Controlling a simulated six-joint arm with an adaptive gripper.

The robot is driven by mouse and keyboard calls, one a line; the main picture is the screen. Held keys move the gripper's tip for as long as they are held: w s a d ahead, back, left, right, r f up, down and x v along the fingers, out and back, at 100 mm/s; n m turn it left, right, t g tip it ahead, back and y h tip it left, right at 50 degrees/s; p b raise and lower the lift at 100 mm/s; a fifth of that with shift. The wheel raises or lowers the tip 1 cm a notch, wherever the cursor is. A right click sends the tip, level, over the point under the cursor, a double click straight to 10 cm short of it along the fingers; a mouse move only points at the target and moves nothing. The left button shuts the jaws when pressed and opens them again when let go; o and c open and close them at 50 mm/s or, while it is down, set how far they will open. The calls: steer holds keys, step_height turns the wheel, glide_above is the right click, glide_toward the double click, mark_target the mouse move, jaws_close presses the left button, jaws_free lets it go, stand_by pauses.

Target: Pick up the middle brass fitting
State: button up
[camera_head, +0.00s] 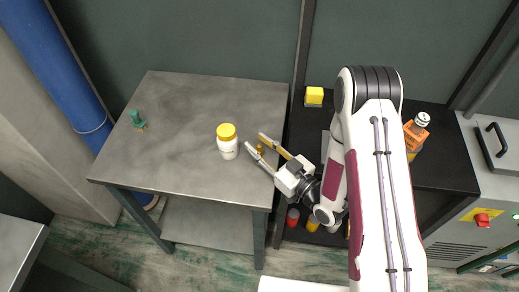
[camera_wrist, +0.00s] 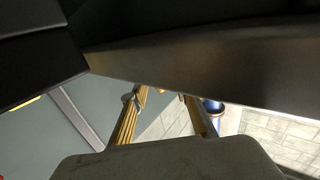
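A small brass-coloured piece (camera_head: 260,149), likely a brass fitting, shows between the fingertips of my gripper (camera_head: 256,141) near the right edge of the grey table in the head view. My gripper's two fingers are apart. I cannot tell whether either finger touches the piece. In the wrist view the gripper (camera_wrist: 166,98) shows two gold-faced fingers with a gap between them. No fitting can be made out clearly there. I cannot identify a row of fittings or which one is the middle one.
A white bottle with a yellow lid (camera_head: 228,147) stands just left of my fingertips. A green item (camera_head: 137,117) with a brass-coloured base sits at the table's left. The grey table (camera_head: 180,160) is otherwise bare.

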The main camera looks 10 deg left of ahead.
mark_target(259, 145)
jaws_close()
steer(key=shift+r, duration=0.2)
steer(key=shift+r, duration=4.75)
